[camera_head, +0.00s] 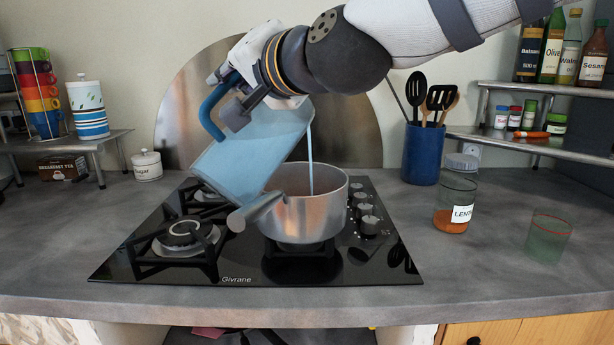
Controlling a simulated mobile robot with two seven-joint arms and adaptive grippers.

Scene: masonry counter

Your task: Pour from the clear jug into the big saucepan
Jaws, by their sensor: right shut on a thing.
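The clear jug (243,160) is strongly tilted above the stove and looks full of pale blue liquid. My right gripper (228,105) comes in from the top right and is shut on the jug near its upper side; the arm hides part of the jug's rim. A thin pale blue stream (310,160) falls from the jug's raised right end into the big saucepan (305,218). The saucepan is grey metal and stands upright on the right side of the stove, its handle pointing to the left. The level inside it is hidden. My left gripper is not in view.
The black gas stove (160,268) has free burners at left. To the right stand a blue utensil crock (421,155), a lentil jar (456,200) and a green glass (548,238). A sugar pot (146,165) and stacked cups (40,90) are at left. The front counter is clear.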

